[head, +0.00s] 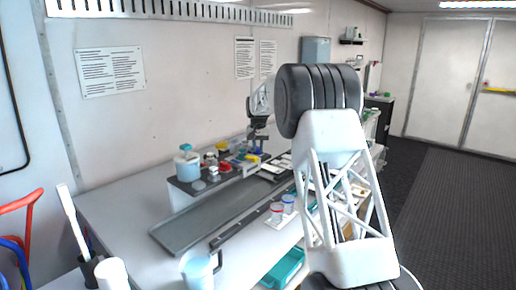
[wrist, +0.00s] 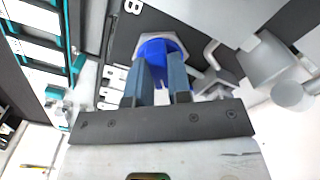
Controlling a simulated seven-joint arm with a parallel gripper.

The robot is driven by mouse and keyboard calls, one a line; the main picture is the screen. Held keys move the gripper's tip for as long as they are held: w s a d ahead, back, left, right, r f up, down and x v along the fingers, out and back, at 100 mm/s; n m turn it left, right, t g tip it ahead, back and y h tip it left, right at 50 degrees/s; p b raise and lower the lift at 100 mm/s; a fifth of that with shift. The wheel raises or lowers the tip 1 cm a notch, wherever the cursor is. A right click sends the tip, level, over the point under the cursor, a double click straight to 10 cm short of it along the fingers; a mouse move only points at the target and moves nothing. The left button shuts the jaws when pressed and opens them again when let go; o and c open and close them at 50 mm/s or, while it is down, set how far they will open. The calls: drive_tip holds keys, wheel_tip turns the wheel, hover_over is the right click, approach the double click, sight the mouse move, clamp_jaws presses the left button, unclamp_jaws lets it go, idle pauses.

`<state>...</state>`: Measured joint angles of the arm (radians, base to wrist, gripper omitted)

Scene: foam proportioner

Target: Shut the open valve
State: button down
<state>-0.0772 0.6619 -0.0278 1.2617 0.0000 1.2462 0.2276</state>
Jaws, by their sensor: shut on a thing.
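My gripper (wrist: 161,72) shows in the wrist view with its two blue-grey fingers closed on a blue knob (wrist: 155,47), which I take to be a valve handle. The knob sits against a dark panel beside a white "8" mark, and a grey, angular rim shows around it. The fingers hide part of the knob, and I cannot tell its turn angle. In the head view my gripper (head: 257,137) is low over the far part of the bench, and the knob cannot be made out there.
In the wrist view a grey fitting (wrist: 268,62) stands close on the right, and a teal-edged rack (wrist: 38,45) lies on the left.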

sight(258, 148)
drive_tip(key=n, duration=0.5)
drive_tip(key=shift+n, duration=0.3)
drive_tip(key=n, duration=0.5)
idle(0.4)
drive_tip(key=c, duration=1.1)
unclamp_jaws()
drive_tip(key=shift+o, duration=0.2)
drive_tip(key=shift+r, duration=3.95)
